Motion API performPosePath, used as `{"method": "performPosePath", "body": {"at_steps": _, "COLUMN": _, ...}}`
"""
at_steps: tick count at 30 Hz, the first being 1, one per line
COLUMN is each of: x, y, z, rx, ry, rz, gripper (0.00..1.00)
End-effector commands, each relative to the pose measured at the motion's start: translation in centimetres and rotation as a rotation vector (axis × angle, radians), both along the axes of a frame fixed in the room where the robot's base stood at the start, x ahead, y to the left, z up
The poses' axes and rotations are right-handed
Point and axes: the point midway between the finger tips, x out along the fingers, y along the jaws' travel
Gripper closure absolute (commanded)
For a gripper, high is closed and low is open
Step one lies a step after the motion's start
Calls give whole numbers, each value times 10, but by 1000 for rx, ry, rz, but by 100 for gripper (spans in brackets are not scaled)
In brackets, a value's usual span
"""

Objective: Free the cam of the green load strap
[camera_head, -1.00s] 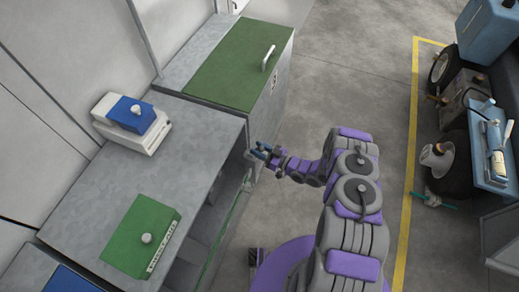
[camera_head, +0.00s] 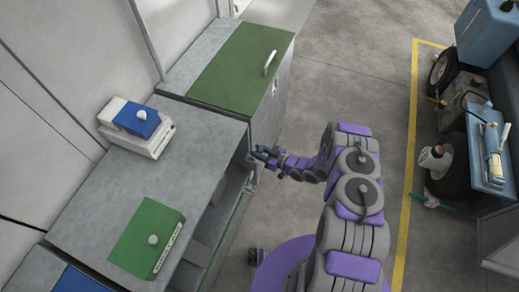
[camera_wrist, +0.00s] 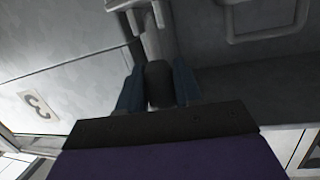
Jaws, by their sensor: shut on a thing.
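The green strap (camera_head: 228,222) runs as a thin line along the open front of the grey bench, up toward the green-topped cabinet. Small grey cam hardware (camera_head: 250,161) is at its upper end, by the cabinet corner. My gripper (camera_head: 257,153) is at this hardware. In the wrist view its blue fingers (camera_wrist: 158,92) are shut on a dark, rounded cam lever (camera_wrist: 160,82), one finger on each side. A paler grey bracket (camera_wrist: 150,18) shows just beyond it. The fingers and the dark wrist hide part of the cam.
The green-topped cabinet (camera_head: 222,75) stands close beyond my gripper. The bench top (camera_head: 185,160) carries a white-and-blue box (camera_head: 132,137) and a green box (camera_head: 140,225). Open floor (camera_head: 340,85) lies to the right, up to a yellow line (camera_head: 408,160) and stored equipment.

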Motion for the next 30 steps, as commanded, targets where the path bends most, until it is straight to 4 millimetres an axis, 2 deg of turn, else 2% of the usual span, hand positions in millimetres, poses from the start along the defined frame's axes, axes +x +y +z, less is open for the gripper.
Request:
{"method": "performPosePath", "body": {"at_steps": 1, "x": 3, "y": 3, "z": 10, "rx": -44, "ry": 12, "rz": -1, "gripper": 100}}
{"method": "performPosePath", "body": {"at_steps": 9, "x": 7, "y": 12, "z": 8, "rx": -211, "ry": 73, "rz": -1, "gripper": 100}}
{"method": "performPosePath", "body": {"at_steps": 20, "x": 7, "y": 11, "z": 5, "rx": -226, "ry": 81, "rz": -5, "gripper": 100}}
{"method": "performPosePath", "body": {"at_steps": 21, "x": 7, "y": 11, "z": 5, "rx": -226, "ry": 81, "rz": -5, "gripper": 62}}
{"method": "performPosePath", "body": {"at_steps": 26, "x": 6, "y": 12, "z": 5, "rx": -227, "ry": 80, "rz": -3, "gripper": 47}}
{"method": "performPosePath", "body": {"at_steps": 30, "x": 5, "y": 12, "z": 6, "rx": -226, "ry": 80, "rz": -2, "gripper": 46}}
